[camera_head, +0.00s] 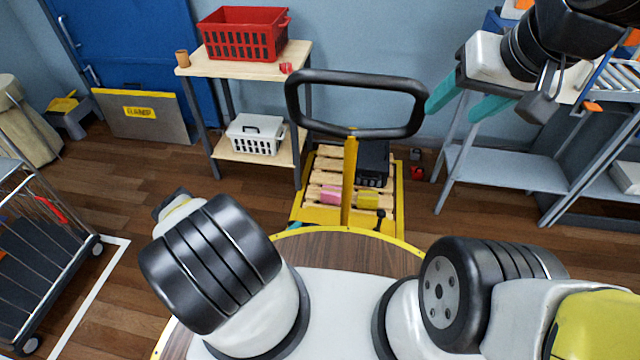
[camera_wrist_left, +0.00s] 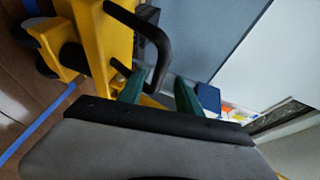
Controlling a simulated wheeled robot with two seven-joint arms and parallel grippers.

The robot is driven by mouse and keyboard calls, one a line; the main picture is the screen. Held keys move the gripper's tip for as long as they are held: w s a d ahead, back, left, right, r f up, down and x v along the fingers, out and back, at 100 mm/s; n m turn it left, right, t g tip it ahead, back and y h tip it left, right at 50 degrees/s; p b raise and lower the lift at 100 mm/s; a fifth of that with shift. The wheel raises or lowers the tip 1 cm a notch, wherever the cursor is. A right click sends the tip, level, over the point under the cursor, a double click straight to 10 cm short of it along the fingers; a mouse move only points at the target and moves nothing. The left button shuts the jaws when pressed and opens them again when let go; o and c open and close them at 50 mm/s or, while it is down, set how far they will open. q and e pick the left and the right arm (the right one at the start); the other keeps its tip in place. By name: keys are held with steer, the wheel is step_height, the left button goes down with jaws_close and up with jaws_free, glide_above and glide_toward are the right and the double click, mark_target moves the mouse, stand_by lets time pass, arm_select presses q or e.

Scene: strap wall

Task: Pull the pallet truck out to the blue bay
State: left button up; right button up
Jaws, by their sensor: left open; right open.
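The pallet truck shows in the head view as a yellow mast (camera_head: 349,180) with a black loop handle (camera_head: 355,133) on top, beyond my base. A wooden pallet with a black box (camera_head: 373,162), a pink box and a yellow box sits on it. My right gripper (camera_head: 464,101) is open and empty, just right of the handle, apart from it as far as I can tell. My left gripper (camera_wrist_left: 160,90) shows only in the left wrist view, open. A black curved bar (camera_wrist_left: 160,45) reaches between its teal fingers; contact is unclear. A blue floor line (camera_wrist_left: 38,124) shows there.
A wooden shelf (camera_head: 190,71) with a red crate (camera_head: 243,35) and a white basket (camera_head: 255,134) stands left of the truck. A grey metal table (camera_head: 510,168) stands right. A wire cart (camera_head: 45,255) is at far left by a white floor line. Floor between shelf and cart is clear.

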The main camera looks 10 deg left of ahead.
arm_select(q)
steer(key=x, duration=0.8)
steer(key=shift+f, duration=0.1)
jaws_close()
steer(key=shift+s, duration=0.1)
stand_by(1.2)
